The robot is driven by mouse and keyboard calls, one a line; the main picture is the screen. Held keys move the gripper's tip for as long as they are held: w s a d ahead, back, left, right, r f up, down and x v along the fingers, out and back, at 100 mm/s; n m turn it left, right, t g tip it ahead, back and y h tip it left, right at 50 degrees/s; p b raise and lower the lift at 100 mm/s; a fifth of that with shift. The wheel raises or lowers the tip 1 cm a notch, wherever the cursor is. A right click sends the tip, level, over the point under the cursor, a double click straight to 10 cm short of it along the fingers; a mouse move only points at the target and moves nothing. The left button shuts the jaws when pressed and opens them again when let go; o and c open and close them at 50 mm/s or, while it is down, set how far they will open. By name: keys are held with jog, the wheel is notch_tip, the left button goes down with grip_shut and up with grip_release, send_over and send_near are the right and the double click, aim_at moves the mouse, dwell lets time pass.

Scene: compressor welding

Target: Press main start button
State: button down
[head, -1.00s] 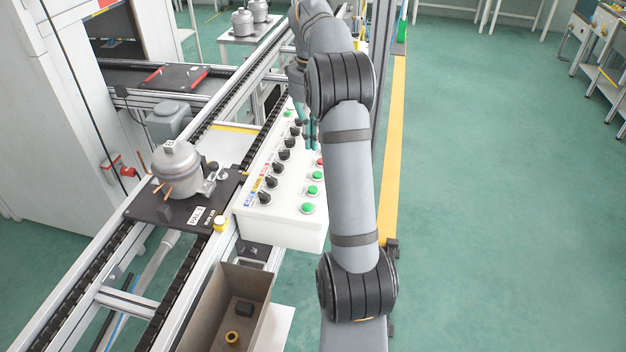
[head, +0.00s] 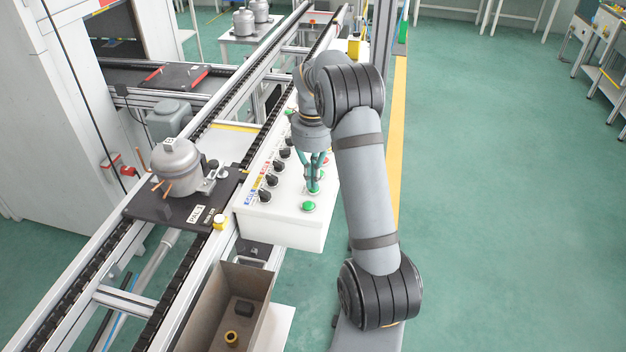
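The white control box (head: 285,222) sits beside the conveyor in the head view, with a row of black knobs (head: 265,196) on its left and a column of buttons on its right. The nearest green button (head: 309,206) is in full view. Another green button (head: 315,189) just behind it is partly covered by my gripper. I cannot read which one is the main start button. My gripper (head: 313,187) points down over the box, its teal fingertips together and empty, at or just above the second green button. I cannot tell whether they touch it. Buttons farther back are mostly hidden by my arm.
A grey compressor (head: 179,168) stands on a black pallet (head: 150,207) on the conveyor, left of the box. A yellow button (head: 219,221) is near the pallet's corner. An open bin (head: 262,287) stands in front of the box.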

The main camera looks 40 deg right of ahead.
jog(key=shift+f, duration=0.2)
notch_tip(320, 180, down, 2)
jog(key=b, duration=0.2)
jog(key=shift+s+b, duration=0.1)
jog(key=shift+b, duration=0.2)
jog(key=shift+s+a+r, duration=0.1)
jog(key=shift+s+a, duration=0.05)
jog(key=shift+s, duration=0.05)
notch_tip(320, 180, up, 15)
jog(key=p, duration=0.4)
jog(key=shift+w+d+f, duration=0.2)
dwell(0.5)
